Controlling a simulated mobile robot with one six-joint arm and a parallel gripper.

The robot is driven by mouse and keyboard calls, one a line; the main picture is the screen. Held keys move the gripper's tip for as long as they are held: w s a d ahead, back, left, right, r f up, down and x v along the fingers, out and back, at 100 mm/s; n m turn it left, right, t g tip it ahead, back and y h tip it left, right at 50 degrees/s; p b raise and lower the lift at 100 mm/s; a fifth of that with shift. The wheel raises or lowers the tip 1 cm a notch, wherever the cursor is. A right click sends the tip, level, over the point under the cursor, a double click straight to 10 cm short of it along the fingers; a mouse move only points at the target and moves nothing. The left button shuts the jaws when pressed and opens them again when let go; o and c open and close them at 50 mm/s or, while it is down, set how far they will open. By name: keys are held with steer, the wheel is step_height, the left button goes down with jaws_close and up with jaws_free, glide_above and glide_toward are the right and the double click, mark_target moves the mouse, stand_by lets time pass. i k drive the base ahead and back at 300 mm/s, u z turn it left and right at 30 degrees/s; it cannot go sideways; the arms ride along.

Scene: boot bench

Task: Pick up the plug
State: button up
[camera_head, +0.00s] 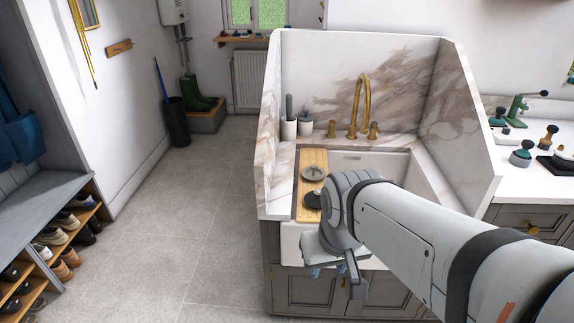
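A wooden board (312,158) lies across the left side of the white sink (400,172). A round grey disc-like piece (313,174) rests on the board. My wrist covers part of the board and sink, and the gripper's finger opening is not clear.
A brass tap (361,108) stands behind the sink, with marble side walls (267,140) around it. White pots (289,129) stand at the back left corner. The floor (200,210) at left is clear.

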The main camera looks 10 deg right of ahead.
mark_target(312, 199)
steer(key=z, duration=0.05)
steer(key=i, duration=1)
steer(key=u, duration=0.1)
